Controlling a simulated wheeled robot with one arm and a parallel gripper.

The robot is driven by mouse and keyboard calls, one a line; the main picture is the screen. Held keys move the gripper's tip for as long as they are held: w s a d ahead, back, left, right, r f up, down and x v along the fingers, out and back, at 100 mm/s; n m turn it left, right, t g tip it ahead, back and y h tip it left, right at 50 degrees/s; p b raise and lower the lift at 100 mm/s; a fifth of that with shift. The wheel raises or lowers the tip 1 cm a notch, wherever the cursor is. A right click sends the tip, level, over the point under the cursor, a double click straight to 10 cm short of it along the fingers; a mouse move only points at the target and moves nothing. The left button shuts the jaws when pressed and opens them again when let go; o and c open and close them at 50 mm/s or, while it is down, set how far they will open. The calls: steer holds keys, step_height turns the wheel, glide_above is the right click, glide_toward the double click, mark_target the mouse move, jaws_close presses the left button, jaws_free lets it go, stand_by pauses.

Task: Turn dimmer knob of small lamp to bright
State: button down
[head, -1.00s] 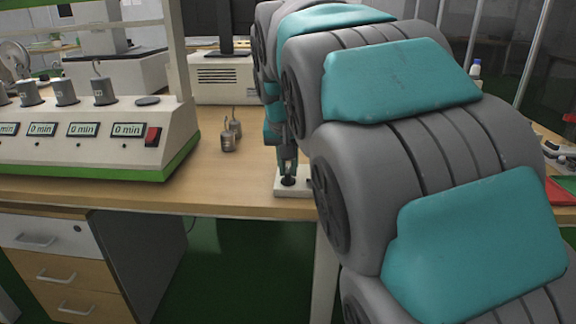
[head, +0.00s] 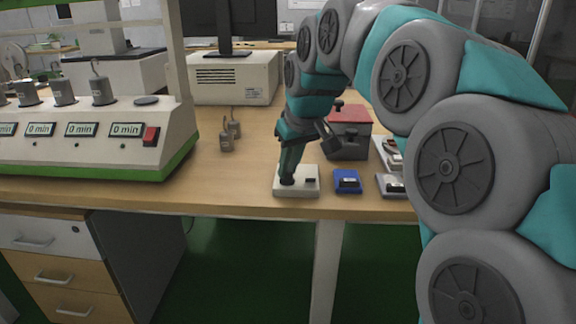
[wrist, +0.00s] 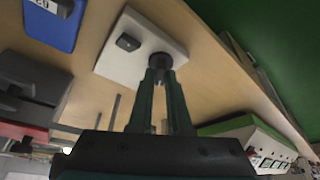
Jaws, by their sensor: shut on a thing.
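A small white control box (head: 309,190) sits near the front edge of the bench. It carries a round black dimmer knob (head: 287,182) on its left and a small black switch (head: 311,180) on its right. My gripper (head: 288,173) reaches down from above, with its fingers closed around the knob. In the wrist view, the fingertips (wrist: 160,76) grip the sides of the dark knob (wrist: 160,60) on the white box (wrist: 118,62). The knob's marking is too small to read. No lit lamp shows in these views.
A blue box (head: 347,182) stands just right of the white box, with a grey device (head: 388,186) beyond it. A red-topped grey box (head: 348,140) is behind. Small metal weights (head: 227,142) stand left, near a timer unit (head: 90,150). Bench between is clear.

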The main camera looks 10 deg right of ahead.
steer(key=shift+w+n+y, duration=0.1)
steer(key=shift+n+y, duration=0.4)
steer(key=shift+n, duration=0.7)
steer(key=c, duration=0.9)
jaws_free()
steer(key=shift+o, duration=0.2)
steer(key=shift+r, duration=0.1)
steer(key=v, duration=0.7)
steer(key=shift+r, duration=0.35)
steer(key=shift+d, duration=0.15)
